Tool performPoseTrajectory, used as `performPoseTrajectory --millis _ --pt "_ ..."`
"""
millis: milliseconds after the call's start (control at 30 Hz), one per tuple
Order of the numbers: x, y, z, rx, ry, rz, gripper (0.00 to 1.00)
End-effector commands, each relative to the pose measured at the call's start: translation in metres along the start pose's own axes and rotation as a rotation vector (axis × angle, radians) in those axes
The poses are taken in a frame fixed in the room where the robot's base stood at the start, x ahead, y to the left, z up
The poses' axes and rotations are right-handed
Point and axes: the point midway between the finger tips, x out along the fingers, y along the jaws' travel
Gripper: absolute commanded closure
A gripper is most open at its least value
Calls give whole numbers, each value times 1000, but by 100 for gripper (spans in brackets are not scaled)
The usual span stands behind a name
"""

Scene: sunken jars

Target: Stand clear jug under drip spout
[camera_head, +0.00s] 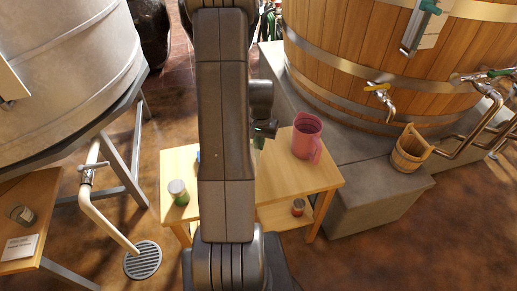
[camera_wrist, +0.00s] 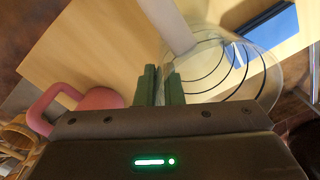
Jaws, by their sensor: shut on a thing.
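The clear jug (camera_wrist: 235,72), see-through with dark rings, is at the green fingers of my gripper (camera_wrist: 164,88) in the wrist view. The fingers are shut on it; the exact grip point is unclear. In the head view my arm hides the jug, and my gripper (camera_head: 262,132) shows only partly, above the small wooden table (camera_head: 320,177). A white valved pipe (camera_head: 100,215) ends above a floor drain (camera_head: 142,260) at left. I cannot tell which is the drip spout.
A pink jug (camera_head: 307,138) stands on the table, with a green-filled jar (camera_head: 178,192) and a blue flat item (camera_wrist: 268,32). A small jar (camera_head: 298,206) is on the lower shelf. A wooden bucket (camera_head: 408,152) stands on the stone step (camera_head: 375,185) by the vat.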

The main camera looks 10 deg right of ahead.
Motion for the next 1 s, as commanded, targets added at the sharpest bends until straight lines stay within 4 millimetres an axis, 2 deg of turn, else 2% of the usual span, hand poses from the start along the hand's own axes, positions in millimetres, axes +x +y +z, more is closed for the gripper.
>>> performPoseTrajectory --millis 100,200,667,700,767,1000 --pt "18 1 1 0 -3 1 100" --pt "28 1 0 0 -2 1 100" --pt "37 1 0 0 1 0 100" --pt "35 1 0 0 0 0 84" --pt "35 1 0 0 0 0 73" --pt "34 1 0 0 0 0 71"
